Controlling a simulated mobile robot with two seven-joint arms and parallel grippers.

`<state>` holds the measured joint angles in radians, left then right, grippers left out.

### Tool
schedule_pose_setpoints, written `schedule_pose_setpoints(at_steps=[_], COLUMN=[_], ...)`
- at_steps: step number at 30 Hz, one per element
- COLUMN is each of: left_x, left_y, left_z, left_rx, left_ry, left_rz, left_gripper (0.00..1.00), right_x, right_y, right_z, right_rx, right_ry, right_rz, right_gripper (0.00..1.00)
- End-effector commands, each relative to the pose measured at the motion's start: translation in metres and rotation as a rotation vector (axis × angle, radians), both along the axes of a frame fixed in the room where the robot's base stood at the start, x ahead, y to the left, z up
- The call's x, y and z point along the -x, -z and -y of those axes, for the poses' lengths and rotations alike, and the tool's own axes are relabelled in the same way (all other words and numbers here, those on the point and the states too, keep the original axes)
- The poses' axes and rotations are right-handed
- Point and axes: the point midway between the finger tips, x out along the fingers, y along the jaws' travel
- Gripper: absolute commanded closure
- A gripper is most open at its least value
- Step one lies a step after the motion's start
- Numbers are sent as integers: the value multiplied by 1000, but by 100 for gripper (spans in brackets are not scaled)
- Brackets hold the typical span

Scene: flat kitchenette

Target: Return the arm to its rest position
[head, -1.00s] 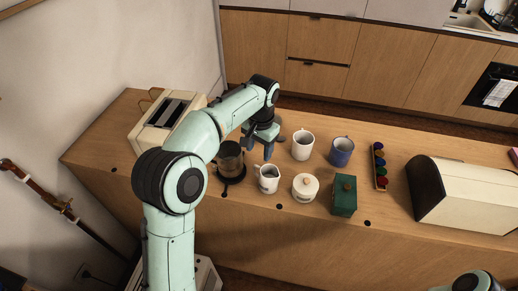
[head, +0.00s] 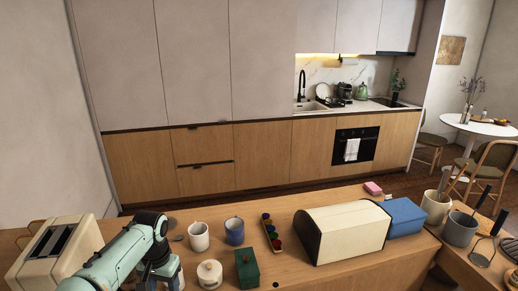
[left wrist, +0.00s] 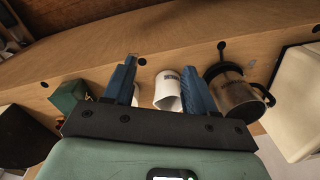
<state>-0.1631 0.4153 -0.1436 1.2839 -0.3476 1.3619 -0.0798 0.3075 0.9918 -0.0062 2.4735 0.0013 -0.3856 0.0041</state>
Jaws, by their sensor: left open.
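My left arm reaches in from the lower left of the head view. Its gripper (head: 160,274) is partly cut off by the bottom edge, above the wooden counter (head: 315,272). In the left wrist view the two blue fingers of the left gripper (left wrist: 160,78) stand apart. A white jug (left wrist: 168,92) shows in the gap between them, beyond the fingertips; I see nothing gripped. My right gripper is not in view.
The toaster (head: 60,250) stands at the left. White mug (head: 199,237), blue mug (head: 235,231), lidded white pot (head: 209,273) and green box (head: 247,268) stand near the gripper. A bread box (head: 343,232) is farther right. A glass press (left wrist: 236,96) shows in the wrist view.

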Motion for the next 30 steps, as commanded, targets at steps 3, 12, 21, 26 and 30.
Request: schedule_pose_setpoints(at_steps=[3, 12, 21, 26, 30], left_x=[-1, 52, 209, 270, 290], left_y=[56, 251, 385, 399, 399], left_z=[11, 57, 109, 123, 126], left_rx=[34, 209, 354, 363, 359], left_ry=[7, -66, -336, -450, -492], left_rz=[-24, -63, -109, -117, -114], left_gripper=[44, 44, 44, 44, 44], right_x=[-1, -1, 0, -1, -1], right_y=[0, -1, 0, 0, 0], right_z=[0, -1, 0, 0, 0], right_rx=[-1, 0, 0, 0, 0], right_ry=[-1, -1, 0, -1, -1], right_rz=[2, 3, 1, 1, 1], right_gripper=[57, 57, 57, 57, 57])
